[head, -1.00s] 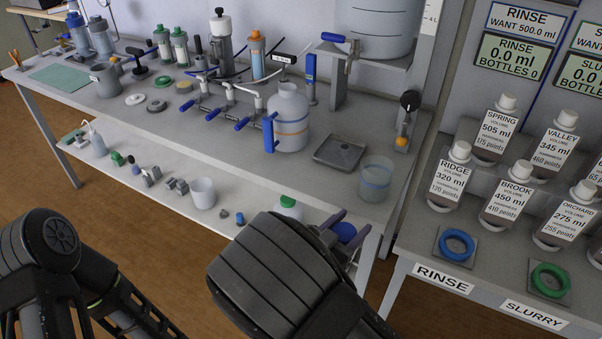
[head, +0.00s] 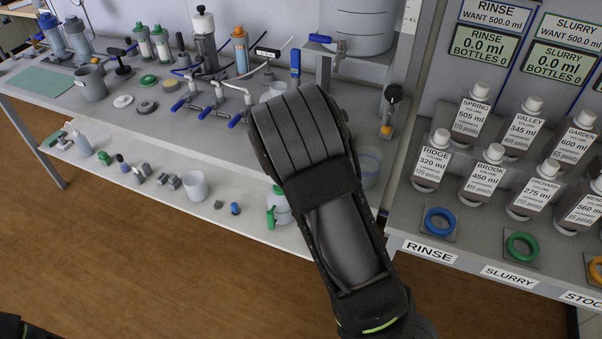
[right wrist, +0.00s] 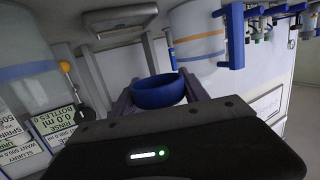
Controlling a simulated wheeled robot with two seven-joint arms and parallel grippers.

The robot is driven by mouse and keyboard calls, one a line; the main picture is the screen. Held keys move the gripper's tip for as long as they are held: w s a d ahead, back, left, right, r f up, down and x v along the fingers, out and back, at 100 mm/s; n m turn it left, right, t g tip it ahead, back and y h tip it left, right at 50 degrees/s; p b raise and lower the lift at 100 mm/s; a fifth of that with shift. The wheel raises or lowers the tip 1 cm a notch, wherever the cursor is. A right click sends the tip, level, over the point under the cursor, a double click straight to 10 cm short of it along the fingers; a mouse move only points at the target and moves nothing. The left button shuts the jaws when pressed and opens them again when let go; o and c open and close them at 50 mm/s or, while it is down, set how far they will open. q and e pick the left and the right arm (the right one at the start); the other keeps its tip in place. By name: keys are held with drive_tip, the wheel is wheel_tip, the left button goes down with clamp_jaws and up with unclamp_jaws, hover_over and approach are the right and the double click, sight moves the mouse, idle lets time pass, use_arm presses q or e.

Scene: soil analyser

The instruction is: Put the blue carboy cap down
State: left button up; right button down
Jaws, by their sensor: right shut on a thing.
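The blue carboy cap (right wrist: 160,92) is a round blue ring-like piece in the right wrist view. My right gripper (right wrist: 158,95) is shut on it, one finger at each side, and holds it above the bench. The white carboy (right wrist: 198,38) with its blue handle (right wrist: 235,36) stands just beyond the cap in that view. In the head view my right arm hides the cap, the fingers and most of the carboy; a little of its pale top (head: 274,91) shows.
A clear beaker (head: 369,165) and, in the right wrist view, a grey tray (right wrist: 122,18) are near the cap. Blue-handled valves (head: 214,112) stand left of my right arm. Bottles fill the right-hand rack. The front strip of bench (head: 150,130) is bare.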

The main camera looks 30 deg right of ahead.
drive_tip(key=shift+f, duration=2.9)
wheel_tip(320, 180, down, 4)
drive_tip(key=shift+f, duration=0.1)
